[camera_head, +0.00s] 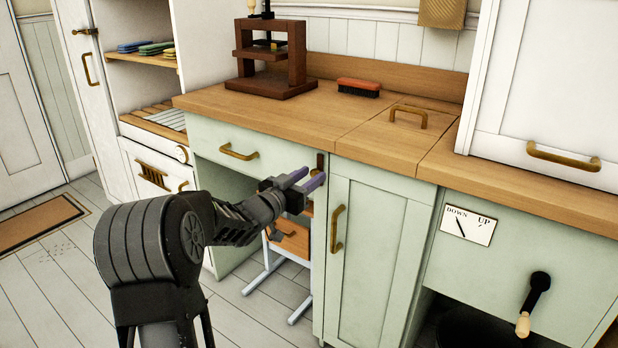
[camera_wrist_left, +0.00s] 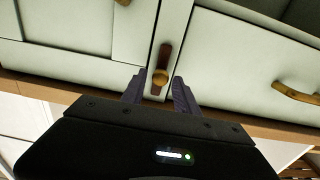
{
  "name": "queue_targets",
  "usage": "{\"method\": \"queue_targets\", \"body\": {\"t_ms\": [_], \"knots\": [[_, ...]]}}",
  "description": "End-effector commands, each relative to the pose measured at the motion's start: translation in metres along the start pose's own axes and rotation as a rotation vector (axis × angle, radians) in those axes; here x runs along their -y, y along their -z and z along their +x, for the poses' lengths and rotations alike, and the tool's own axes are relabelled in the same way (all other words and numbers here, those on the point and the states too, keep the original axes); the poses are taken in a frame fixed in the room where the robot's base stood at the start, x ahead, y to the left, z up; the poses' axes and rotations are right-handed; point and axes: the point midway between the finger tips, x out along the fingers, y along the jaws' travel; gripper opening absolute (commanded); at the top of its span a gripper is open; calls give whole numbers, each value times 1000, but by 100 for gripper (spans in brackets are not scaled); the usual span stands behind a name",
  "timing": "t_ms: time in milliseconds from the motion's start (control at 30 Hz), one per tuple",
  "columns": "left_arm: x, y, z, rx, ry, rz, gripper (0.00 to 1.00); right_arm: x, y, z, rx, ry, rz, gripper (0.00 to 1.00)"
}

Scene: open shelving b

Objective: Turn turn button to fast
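The turn button (camera_head: 320,160) is a small dark brown wooden piece on the narrow green post left of the tall cupboard door (camera_head: 365,245). My right gripper is in neither view.
A wooden worktop (camera_head: 370,135) overhangs the cupboard front. A drawer handle (camera_head: 238,152) is left of the gripper and a door handle (camera_head: 337,228) right of it. A stool (camera_head: 290,240) stands in the open space below. A crank (camera_head: 535,295) sticks out at far right.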

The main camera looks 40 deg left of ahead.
Motion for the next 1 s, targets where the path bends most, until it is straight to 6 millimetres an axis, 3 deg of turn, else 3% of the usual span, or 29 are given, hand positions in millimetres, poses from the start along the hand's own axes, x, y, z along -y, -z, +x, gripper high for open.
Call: {"method": "queue_targets", "body": {"t_ms": [433, 1000], "knots": [[0, 0, 0, 0, 0, 0, 0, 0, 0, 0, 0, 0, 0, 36], [0, -1, 0, 0, 1, 43, 0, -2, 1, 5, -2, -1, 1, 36]]}}
